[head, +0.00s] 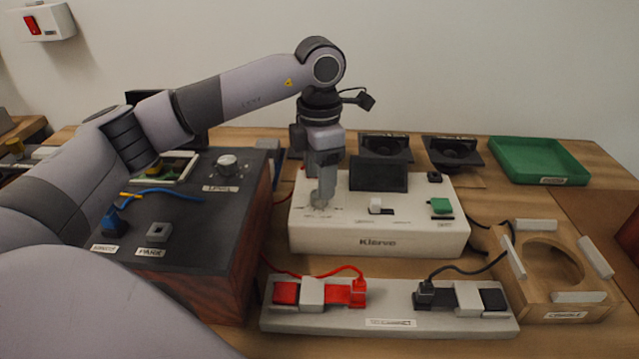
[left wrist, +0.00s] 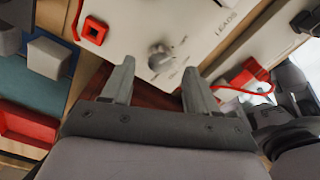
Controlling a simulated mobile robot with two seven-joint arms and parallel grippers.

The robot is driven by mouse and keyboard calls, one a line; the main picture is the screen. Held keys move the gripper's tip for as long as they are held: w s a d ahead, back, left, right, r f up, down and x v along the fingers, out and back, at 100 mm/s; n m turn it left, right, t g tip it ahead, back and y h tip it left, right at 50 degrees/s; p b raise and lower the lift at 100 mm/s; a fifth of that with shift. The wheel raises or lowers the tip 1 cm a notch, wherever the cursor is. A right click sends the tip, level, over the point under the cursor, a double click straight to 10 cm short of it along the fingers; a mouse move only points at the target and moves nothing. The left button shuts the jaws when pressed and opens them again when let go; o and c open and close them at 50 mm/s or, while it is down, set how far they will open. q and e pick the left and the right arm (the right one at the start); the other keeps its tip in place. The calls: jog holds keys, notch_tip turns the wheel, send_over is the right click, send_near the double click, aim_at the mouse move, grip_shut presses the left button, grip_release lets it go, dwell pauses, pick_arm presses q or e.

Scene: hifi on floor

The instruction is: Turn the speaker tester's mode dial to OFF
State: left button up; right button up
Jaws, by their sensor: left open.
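The speaker tester (head: 345,240) is a white box with a dark screen (head: 378,175), standing on the bench. Its mode dial (left wrist: 160,57) is a small grey knob with tiny markings around it, too blurred to read; its setting cannot be told. My left gripper (head: 322,197) points down over the left part of the tester's top, at the dial, hiding most of it in the head view. In the left wrist view my left gripper (left wrist: 158,78) is open, with the dial just beyond and between the fingertips. Contact is not visible. My right gripper is out of view.
A white switch (head: 376,205) and green button (head: 441,206) are right of the dial. A dark amplifier box (head: 215,225) stands left. A lead strip (head: 390,323) with red and black plugs lies in front. A wooden cradle (head: 580,285) and green tray (head: 540,160) are right.

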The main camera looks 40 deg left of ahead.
pick_arm(q)
notch_tip(320, 180, up, 4)
jog(key=shift+r, duration=0.15)
dwell(0.5)
